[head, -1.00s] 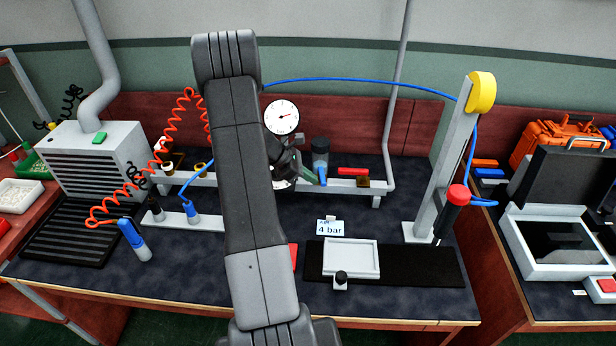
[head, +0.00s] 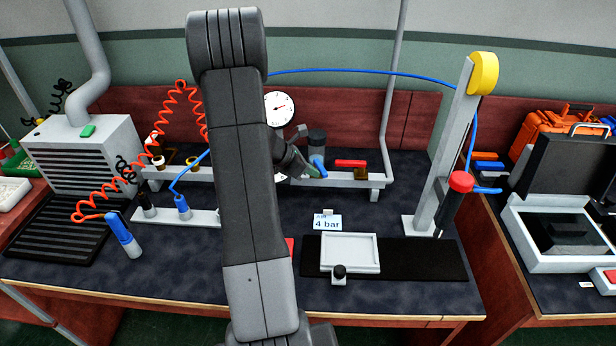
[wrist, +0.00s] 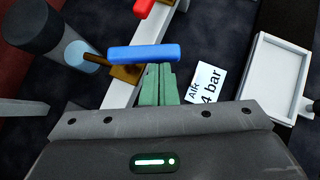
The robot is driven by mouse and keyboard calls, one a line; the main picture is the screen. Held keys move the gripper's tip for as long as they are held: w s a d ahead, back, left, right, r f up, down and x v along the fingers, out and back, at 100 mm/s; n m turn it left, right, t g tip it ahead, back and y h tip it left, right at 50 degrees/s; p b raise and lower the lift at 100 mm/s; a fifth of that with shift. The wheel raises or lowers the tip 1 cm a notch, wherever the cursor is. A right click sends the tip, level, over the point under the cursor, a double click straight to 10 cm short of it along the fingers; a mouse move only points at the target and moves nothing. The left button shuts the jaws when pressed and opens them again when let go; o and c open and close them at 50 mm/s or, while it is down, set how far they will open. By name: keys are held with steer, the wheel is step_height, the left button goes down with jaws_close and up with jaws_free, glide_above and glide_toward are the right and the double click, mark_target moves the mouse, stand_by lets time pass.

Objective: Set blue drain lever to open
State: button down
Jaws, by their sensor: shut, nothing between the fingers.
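The blue drain lever (wrist: 145,52) lies across the upper middle of the wrist view. In the head view the lever (head: 318,167) shows just below the dark cylinder (head: 317,139), on the grey rail. My gripper (wrist: 158,68) is shut and empty, its green fingertips right at the lever's near long side. I cannot tell whether they touch it. In the head view my gripper (head: 313,173) is partly hidden by the arm and close to the lever.
A red lever (head: 350,163) sits on the rail right of the blue one. A round gauge (head: 279,109) is behind my arm. A white tray (head: 366,251) lies on the black mat at right.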

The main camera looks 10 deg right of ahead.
mark_target(323, 172)
steer(key=d+n+t+b, duration=0.1)
steer(key=n+b, duration=0.1)
steer(key=b, duration=0.1)
steer(key=d+n+t+y+b, duration=0.1)
steer(key=n+t+b, duration=0.1)
steer(key=shift+s+d+b, duration=0.35)
steer(key=shift+s+b, duration=0.05)
steer(key=shift+d, duration=0.15)
stand_by(0.4)
